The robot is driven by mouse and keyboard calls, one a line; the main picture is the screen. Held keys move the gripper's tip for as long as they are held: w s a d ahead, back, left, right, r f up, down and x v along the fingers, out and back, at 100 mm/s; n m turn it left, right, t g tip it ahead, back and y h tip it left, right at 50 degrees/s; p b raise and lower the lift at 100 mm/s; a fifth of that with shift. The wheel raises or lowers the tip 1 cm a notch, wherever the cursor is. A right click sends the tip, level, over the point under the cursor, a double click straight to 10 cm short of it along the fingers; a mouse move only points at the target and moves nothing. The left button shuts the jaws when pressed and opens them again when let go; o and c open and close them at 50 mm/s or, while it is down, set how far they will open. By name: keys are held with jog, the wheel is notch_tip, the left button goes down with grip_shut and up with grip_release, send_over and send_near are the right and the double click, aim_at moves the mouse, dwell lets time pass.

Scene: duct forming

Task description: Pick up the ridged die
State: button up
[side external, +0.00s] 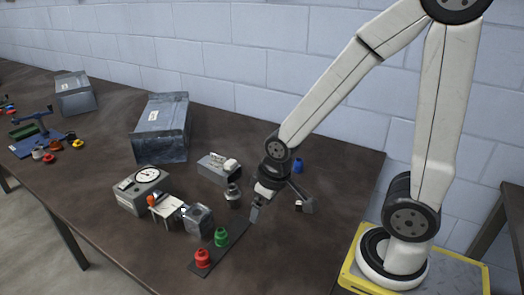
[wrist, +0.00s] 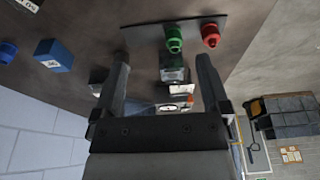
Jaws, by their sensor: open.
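My gripper (side external: 281,210) is open above the table, with its fingers spread wide and nothing seen held between them. It also shows in the wrist view (wrist: 160,57). A grey block with a pale, uneven top (side external: 216,168) lies left of my gripper and may be the ridged die; I cannot make out ridges for certain. A smaller grey metal block (side external: 198,219) stands further left and nearer the front. A dark cylindrical piece (side external: 233,196) stands between the blocks and my gripper. In the wrist view a grey block (wrist: 172,72) shows between the fingers, beyond the green knob.
A dark strip (side external: 222,252) carries a green knob (side external: 221,237) and a red knob (side external: 202,258) in front of my gripper. A gauge box (side external: 142,187) and a grey duct piece (side external: 162,128) stand left. A blue piece (side external: 298,166) stands behind. The front right tabletop is clear.

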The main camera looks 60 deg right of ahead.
jog(key=n+t+y, duration=0.6)
jog(key=t, duration=0.3)
send_near(228, 187)
jog(key=shift+w+f, duration=0.5)
jog(key=shift+f, duration=0.3)
jog(key=shift+w+a, duration=0.1)
jog(key=shift+x, duration=1.2)
jog(key=shift+w, duration=0.1)
jog(key=shift+m, duration=0.3)
jog(key=shift+x, duration=2.5)
